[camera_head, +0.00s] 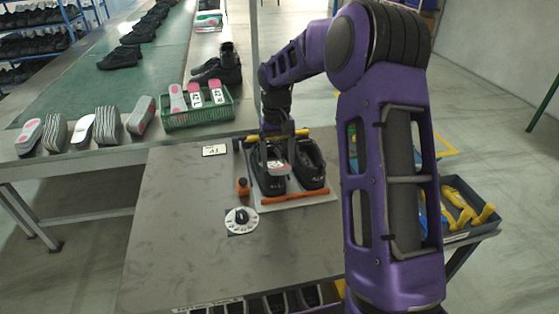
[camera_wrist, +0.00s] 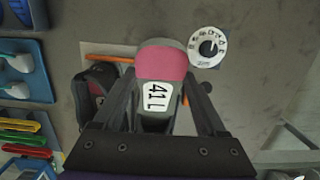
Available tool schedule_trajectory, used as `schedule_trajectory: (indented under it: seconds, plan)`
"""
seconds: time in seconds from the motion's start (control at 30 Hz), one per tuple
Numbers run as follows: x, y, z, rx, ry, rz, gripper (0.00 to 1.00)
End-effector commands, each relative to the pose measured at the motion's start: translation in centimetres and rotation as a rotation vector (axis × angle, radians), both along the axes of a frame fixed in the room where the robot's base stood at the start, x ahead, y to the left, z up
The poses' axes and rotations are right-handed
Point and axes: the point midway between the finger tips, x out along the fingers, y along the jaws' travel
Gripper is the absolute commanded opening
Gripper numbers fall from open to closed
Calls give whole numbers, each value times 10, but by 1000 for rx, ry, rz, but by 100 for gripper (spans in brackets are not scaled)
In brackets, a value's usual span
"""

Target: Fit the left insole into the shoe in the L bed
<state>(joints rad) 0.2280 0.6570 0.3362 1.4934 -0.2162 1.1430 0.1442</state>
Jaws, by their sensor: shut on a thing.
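My gripper (camera_wrist: 165,100) is shut on the left insole (camera_wrist: 160,62), which has a red heel pad, a grey body and a white label reading 41 L. In the head view the insole (camera_head: 277,157) is over the left of two black shoes. This left shoe (camera_head: 270,185) sits in a fixture (camera_head: 290,203) with an orange front bar. The insole covers most of this shoe in the wrist view, so I cannot tell whether they touch. The other shoe (camera_head: 309,173) stands beside it on the right, and shows at left in the wrist view (camera_wrist: 95,92).
A round white dial (camera_head: 241,220) and an orange piece (camera_head: 243,187) are left of the fixture. A green crate (camera_head: 198,118) with insoles and several loose insoles (camera_head: 82,128) are on the back bench. A bin of yellow tools (camera_head: 466,210) is at right. The table's front left is clear.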

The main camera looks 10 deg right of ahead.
Motion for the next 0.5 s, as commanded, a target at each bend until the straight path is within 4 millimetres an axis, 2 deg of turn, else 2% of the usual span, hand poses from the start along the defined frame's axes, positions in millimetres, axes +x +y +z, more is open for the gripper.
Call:
schedule_trajectory:
  seconds: [0.5]
  plan:
    - [32, 1, -19, 0, -33, 0, 12]
